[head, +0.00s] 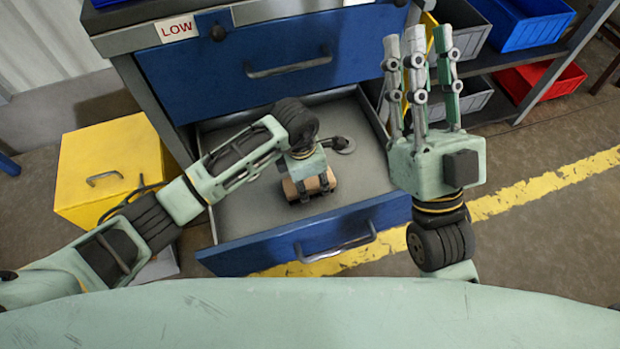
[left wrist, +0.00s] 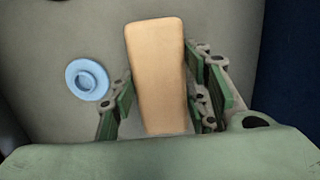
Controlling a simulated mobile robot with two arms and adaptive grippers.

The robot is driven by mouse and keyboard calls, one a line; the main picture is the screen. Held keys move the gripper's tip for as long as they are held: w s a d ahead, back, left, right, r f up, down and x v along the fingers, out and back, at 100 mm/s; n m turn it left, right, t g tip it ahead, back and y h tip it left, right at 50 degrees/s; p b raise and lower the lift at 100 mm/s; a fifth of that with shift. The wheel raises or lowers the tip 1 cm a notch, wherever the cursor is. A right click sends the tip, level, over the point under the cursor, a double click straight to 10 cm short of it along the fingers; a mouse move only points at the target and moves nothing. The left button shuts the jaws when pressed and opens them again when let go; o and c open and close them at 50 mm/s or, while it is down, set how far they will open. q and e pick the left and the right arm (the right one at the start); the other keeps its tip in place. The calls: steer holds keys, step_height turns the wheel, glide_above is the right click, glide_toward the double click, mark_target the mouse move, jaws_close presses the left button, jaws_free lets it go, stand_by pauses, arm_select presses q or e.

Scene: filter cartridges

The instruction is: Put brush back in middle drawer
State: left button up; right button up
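The brush shows as a light wooden block (head: 314,184) over the floor of an open drawer. It also shows in the left wrist view (left wrist: 158,75). My left gripper (head: 308,188) points down into the drawer, with its fingers close against both long sides of the block; it looks shut on it. I cannot tell whether the brush touches the drawer floor; its bristles are hidden. The open drawer (head: 250,212) has a blue front with a grey handle and sits below a closed blue drawer (head: 290,60). My right gripper (head: 421,55) is open and empty, fingers up, right of the drawer.
A yellow box (head: 110,165) stands left of the cabinet. Bins fill shelves at the right. The drawer's front area is bare.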

mark_target(310, 180)
arm_select(q)
steer(key=o, duration=0.4)
steer(key=shift+r, duration=0.1)
steer(key=r, duration=0.1)
steer(key=r+p, duration=0.1)
steer(key=r, duration=0.1)
steer(key=r+p, duration=0.1)
steer(key=r, duration=0.1)
steer(key=shift+a+r, duration=0.15)
steer(key=shift+a, duration=0.15)
steer(key=shift+s+a+r+p, duration=0.15)
steer(key=shift+r+p, duration=0.2)
steer(key=shift+r, duration=0.75)
steer(key=shift+a+r+p, duration=0.1)
steer(key=shift+r+p, duration=0.2)
steer(key=shift+r, duration=0.85)
steer(key=shift+s+a+r+p, duration=0.15)
steer(key=shift+r+p, duration=0.2)
steer(key=shift+r, duration=0.75)
arm_select(e)
steer(key=w+f+g+h, duration=0.2)
steer(key=f+g, duration=0.3)
steer(key=f, duration=0.3)
steer(key=w+f+g+h, duration=0.1)
steer(key=w+f+g, duration=0.2)
steer(key=f, duration=0.6)
steer(key=shift+w+d+g+h, duration=0.25)
steer(key=shift+d+g+h, duration=0.15)
steer(key=shift+g, duration=0.7)
